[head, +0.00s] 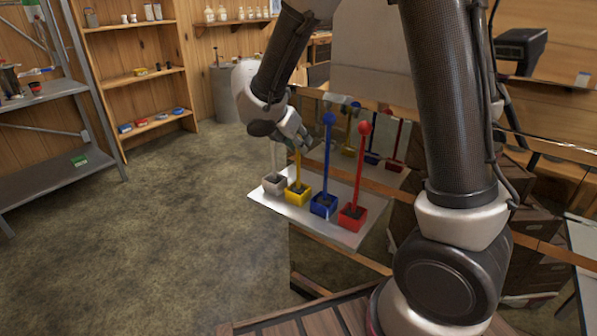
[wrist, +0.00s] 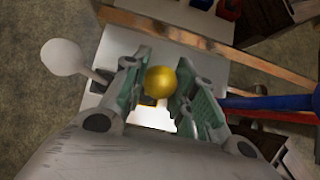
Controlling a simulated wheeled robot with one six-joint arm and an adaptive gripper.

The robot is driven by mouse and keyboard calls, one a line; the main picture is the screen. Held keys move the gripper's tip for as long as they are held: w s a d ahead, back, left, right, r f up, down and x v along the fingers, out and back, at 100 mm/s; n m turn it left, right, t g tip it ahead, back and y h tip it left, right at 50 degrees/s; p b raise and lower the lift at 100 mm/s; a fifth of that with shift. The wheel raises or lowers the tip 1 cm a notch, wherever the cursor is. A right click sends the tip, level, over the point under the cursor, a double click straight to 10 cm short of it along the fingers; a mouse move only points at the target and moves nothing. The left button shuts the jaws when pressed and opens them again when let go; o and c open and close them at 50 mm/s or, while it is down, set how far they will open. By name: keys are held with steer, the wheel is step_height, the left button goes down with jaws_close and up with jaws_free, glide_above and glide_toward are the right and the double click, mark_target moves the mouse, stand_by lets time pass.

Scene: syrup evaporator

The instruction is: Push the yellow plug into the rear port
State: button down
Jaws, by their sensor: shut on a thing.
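The yellow plug shows in the head view as a yellow rod (head: 297,168) standing in a square yellow box (head: 297,195) on a white shelf. Its round yellow knob (wrist: 160,82) shows in the wrist view between the two green-padded fingers. My gripper (head: 299,146) is shut on the yellow plug near its top, and it also shows in the wrist view (wrist: 160,95). The rod looks upright, and its lower end is hidden inside the box. I cannot make out which opening is the rear port.
A white plug (wrist: 62,57) stands close left of the gripper. A blue plug (head: 327,155) and a red plug (head: 360,165) stand to the right in their boxes. The white shelf (head: 285,212) has a shiny panel behind it with reflections. Floor to the left is clear.

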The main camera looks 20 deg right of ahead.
steer(key=shift+r, duration=3.5)
steer(key=shift+a, duration=0.1)
